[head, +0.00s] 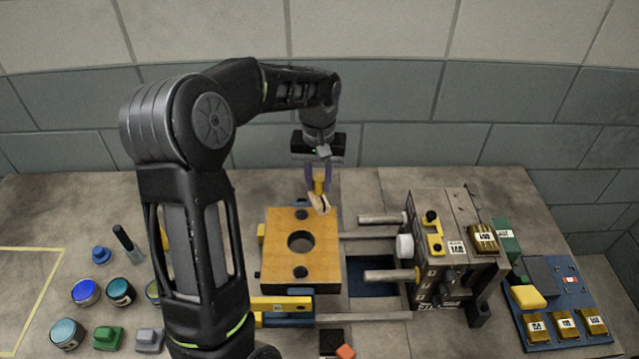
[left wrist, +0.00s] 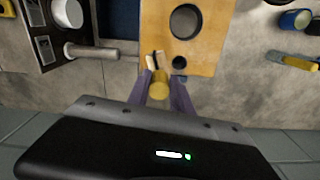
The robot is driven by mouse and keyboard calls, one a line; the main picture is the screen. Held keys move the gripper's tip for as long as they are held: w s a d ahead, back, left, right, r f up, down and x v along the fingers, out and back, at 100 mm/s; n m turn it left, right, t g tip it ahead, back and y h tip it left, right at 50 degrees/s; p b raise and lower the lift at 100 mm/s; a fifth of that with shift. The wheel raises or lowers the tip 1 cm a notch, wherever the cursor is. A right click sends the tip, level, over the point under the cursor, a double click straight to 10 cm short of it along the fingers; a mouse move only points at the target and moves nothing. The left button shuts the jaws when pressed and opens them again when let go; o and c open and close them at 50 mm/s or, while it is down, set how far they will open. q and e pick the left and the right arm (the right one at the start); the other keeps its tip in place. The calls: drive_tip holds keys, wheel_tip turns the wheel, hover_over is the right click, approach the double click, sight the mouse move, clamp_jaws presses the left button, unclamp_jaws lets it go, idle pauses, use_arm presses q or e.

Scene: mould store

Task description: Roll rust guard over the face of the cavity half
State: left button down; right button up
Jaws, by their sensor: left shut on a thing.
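A block with an orange-brown upper face (head: 283,226), a large round hole in its middle and smaller dark holes, lies on the bench; I take it for the cavity half. It also shows in the left wrist view (left wrist: 205,52). My left gripper (head: 319,180) is above its far right corner, its purple fingers shut on the yellow handle of a roller (head: 319,203). The roller's pale head, with a dark stripe, overlaps that corner in the left wrist view (left wrist: 154,59); I cannot tell whether it touches the face. My right gripper is not in view.
The other mould half (head: 455,225), with guide pins, stands right of the block. A blue tray (head: 570,289) with brass pieces is at the far right. Several jars, such as a teal one (head: 66,334), stand left. A wall (head: 400,95) rises behind the bench.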

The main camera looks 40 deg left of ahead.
use_arm(q)
drive_tip(key=shift+s+r, duration=0.15)
drive_tip(key=shift+r, duration=0.55)
drive_tip(key=shift+w+r+p, duration=0.2)
drive_tip(key=shift+r+p, duration=0.7)
drive_tip(key=shift+s+r, duration=0.1)
drive_tip(key=shift+r, duration=0.95)
